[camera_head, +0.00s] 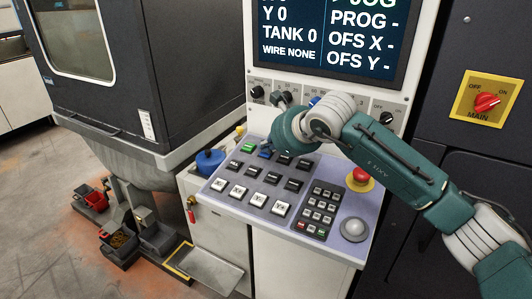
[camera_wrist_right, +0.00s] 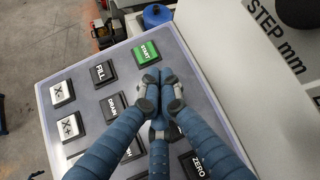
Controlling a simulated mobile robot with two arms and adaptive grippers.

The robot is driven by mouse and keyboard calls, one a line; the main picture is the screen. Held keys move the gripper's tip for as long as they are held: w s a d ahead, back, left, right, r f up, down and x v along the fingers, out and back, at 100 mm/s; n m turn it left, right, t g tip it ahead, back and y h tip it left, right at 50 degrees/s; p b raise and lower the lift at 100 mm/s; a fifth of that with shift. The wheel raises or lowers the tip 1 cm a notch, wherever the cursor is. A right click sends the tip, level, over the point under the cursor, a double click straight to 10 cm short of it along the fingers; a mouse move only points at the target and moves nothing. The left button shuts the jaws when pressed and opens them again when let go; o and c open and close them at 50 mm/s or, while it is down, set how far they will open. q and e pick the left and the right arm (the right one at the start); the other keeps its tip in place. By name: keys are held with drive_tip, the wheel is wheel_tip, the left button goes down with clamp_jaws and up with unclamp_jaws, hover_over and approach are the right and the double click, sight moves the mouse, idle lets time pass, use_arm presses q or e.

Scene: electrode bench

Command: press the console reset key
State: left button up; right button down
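The console key panel (camera_head: 222,188) is a sloped lavender-grey plate below the screen. Its top row starts with a green key (camera_head: 248,148), and a blue key (camera_head: 265,154) sits just right of it. I cannot read a RESET label on any key. In the right wrist view the green key reads START (camera_wrist_right: 146,53). My right gripper (camera_wrist_right: 160,78) has its blue fingers drawn together and empty, with the tips over the panel just below START. They hide the keys beneath, and contact cannot be told. In the head view its wrist covers the panel's upper edge. My left gripper is not in view.
A red emergency knob (camera_head: 360,176), a grey round knob (camera_head: 354,229) and a number pad (camera_head: 319,210) are on the panel's right. Rotary switches line the strip under the screen (camera_head: 335,35). Other keys, such as FILL (camera_wrist_right: 102,72) and ZERO (camera_wrist_right: 195,164), lie close by.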

idle(0.3)
drive_tip(key=shift+s+a+r, duration=0.1)
drive_tip(key=shift+s+r, duration=0.05)
drive_tip(key=shift+r, duration=0.55)
drive_tip(key=r, duration=0.1)
drive_tip(key=r+p, duration=0.1)
drive_tip(key=r, duration=0.1)
drive_tip(key=s+r, duration=0.1)
drive_tip(key=r, duration=0.1)
drive_tip(key=shift+a, duration=0.2)
idle(0.5)
